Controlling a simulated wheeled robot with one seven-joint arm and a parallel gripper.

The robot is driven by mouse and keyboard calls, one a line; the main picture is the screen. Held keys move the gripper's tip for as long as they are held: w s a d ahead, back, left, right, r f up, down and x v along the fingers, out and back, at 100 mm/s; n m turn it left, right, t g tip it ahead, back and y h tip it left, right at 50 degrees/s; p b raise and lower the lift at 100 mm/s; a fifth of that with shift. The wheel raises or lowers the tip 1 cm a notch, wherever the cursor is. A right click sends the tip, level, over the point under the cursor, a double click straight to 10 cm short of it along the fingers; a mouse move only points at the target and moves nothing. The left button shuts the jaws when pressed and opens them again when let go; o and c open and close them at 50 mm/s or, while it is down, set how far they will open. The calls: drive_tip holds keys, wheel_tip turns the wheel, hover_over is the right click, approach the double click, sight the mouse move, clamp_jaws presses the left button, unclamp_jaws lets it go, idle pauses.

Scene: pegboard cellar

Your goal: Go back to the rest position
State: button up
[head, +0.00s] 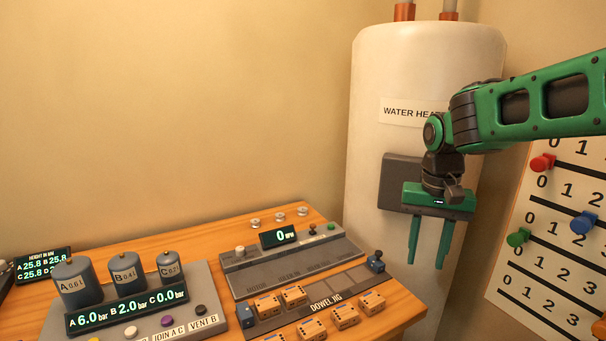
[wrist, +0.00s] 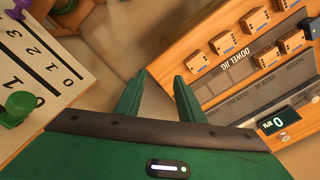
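My gripper (head: 430,242) hangs from the green arm in front of the water heater (head: 399,130), with its fingers pointing down. It is off the right end of the wooden table (head: 405,300), above the table's height. In the wrist view, my gripper (wrist: 160,88) shows two green fingers apart with nothing between them. The floor and the table's edge show beyond the fingertips.
The table holds a dowel jig (head: 350,284) with several wooden blocks, a panel reading 0 RPM (head: 279,237), and gas cylinders A, B and C (head: 125,276) behind a pressure display. A numbered pegboard (head: 555,240) with coloured pegs stands at the right.

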drive_tip(key=s+d+f, duration=0.2)
drive_tip(key=s+d, duration=0.3)
drive_tip(key=s, duration=0.3)
drive_tip(key=s+d+f+m, duration=0.1)
drive_tip(key=s+d, duration=0.4)
drive_tip(key=s, duration=0.3)
drive_tip(key=s+d+f+m, duration=0.1)
drive_tip(key=s+d+f, duration=0.1)
drive_tip(key=s+d, duration=0.3)
drive_tip(key=s, duration=0.3)
drive_tip(key=shift+s+f, duration=0.3)
drive_tip(key=shift+s, duration=0.1)
drive_tip(key=shift+a, duration=0.1)
drive_tip(key=shift+w+f, duration=0.25)
drive_tip(key=shift+w, duration=0.35)
